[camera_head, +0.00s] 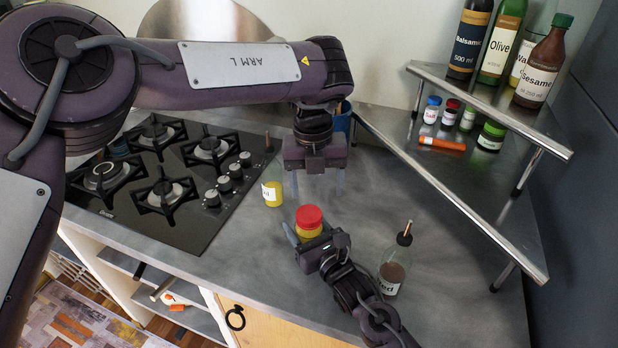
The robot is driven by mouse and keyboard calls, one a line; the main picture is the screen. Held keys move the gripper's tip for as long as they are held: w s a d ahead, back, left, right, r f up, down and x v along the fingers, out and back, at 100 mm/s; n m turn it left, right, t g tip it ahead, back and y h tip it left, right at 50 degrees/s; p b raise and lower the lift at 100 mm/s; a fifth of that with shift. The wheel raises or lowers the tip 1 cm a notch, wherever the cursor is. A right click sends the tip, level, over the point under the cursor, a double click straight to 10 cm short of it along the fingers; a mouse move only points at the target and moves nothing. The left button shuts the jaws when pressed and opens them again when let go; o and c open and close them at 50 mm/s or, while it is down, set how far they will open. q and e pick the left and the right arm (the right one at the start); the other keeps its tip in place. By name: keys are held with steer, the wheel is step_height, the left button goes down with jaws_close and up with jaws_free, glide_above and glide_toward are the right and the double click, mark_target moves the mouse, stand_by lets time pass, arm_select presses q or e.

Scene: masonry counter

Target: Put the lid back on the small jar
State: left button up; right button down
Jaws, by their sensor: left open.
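A small jar (308,233) with yellowish sides stands on the counter near its front edge. A red lid (309,215) shows on top of it; I cannot tell how firmly it sits. My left gripper (317,189) points down, open and empty, above the counter and behind the jar. My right gripper (307,229) reaches in from the front, low at the jar. One finger shows at the jar's left side; the other is mostly hidden, so I cannot tell whether the fingers grip it.
A dark-capped bottle (394,266) stands right of my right arm. The gas hob (190,226) is at left. A corner shelf (408,148) with several jars and bottles is at right.

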mark_target(309, 213)
arm_select(q)
steer(key=n, duration=0.7)
steer(key=shift+r+n, duration=0.2)
steer(key=shift+n, duration=0.1)
steer(key=n, duration=0.7)
steer(key=shift+s+a+r, duration=0.15)
steer(key=shift+a+r, duration=0.05)
steer(key=shift+r, duration=0.1)
steer(key=n, duration=0.6)
steer(key=shift+s+a+r+n+y, duration=0.15)
steer(key=shift+a+r+n+y, duration=0.15)
steer(key=shift+n, duration=0.1)
steer(key=n, duration=0.6)
steer(key=shift+s+a+r, duration=0.15)
steer(key=shift+a+r, duration=0.05)
steer(key=shift+a, duration=0.05)
steer(key=shift+f, duration=4)
